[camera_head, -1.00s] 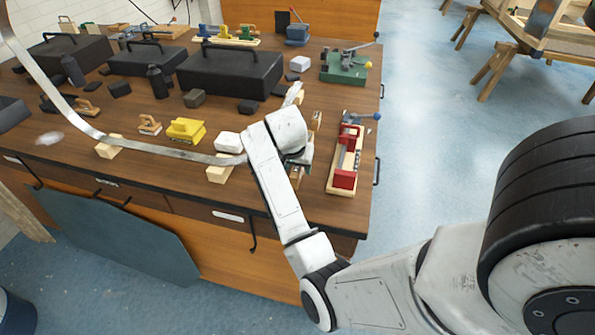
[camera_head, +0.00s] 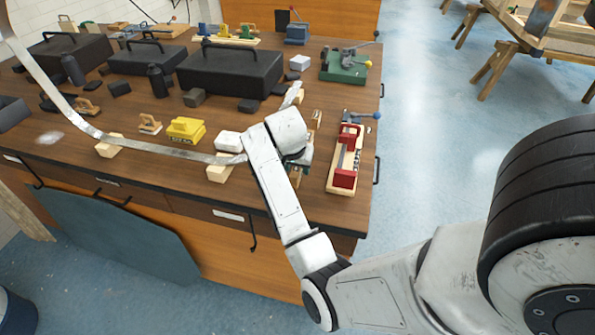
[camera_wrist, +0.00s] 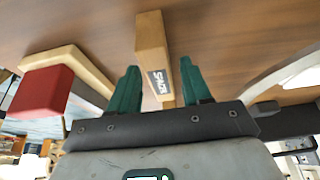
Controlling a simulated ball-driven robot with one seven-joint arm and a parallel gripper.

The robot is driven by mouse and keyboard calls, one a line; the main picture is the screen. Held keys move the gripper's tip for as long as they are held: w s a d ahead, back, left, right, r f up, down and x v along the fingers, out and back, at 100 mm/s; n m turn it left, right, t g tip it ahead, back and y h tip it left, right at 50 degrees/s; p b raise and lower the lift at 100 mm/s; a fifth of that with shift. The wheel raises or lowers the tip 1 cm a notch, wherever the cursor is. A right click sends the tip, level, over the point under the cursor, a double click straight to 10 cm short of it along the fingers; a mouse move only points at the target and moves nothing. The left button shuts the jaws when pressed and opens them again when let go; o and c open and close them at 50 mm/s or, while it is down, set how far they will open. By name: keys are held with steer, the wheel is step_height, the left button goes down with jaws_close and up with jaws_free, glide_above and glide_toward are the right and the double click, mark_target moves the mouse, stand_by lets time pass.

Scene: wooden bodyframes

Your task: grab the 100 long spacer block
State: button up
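A long wooden block with a black label reading "SPACER" (camera_wrist: 152,45) lies on the brown table in the wrist view. Its length reading is not legible to me. My gripper (camera_wrist: 160,75) has two green fingers that stand apart, open. The labelled block shows in the gap between them, and neither finger is clearly pressing on it. How deep the fingers reach around it I cannot tell. In the head view my wrist covers most of my gripper; a bit of wood (camera_head: 316,119) shows just behind it, probably the same block.
A red vise on a wooden base (camera_head: 346,165) stands close to the right of my gripper; its red part also shows in the wrist view (camera_wrist: 42,90).

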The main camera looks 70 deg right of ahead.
jaws_close()
steer(key=shift+r, duration=0.15)
steer(key=shift+r, duration=0.2)
steer(key=r, duration=0.1)
steer(key=r+b, duration=0.1)
steer(key=r, duration=0.1)
steer(key=shift+s+r, duration=0.25)
steer(key=shift+r, duration=0.1)
steer(key=s+a+r+p, duration=0.5)
steer(key=s+r, duration=0.4)
steer(key=s, duration=0.3)
steer(key=shift+s, duration=0.25)
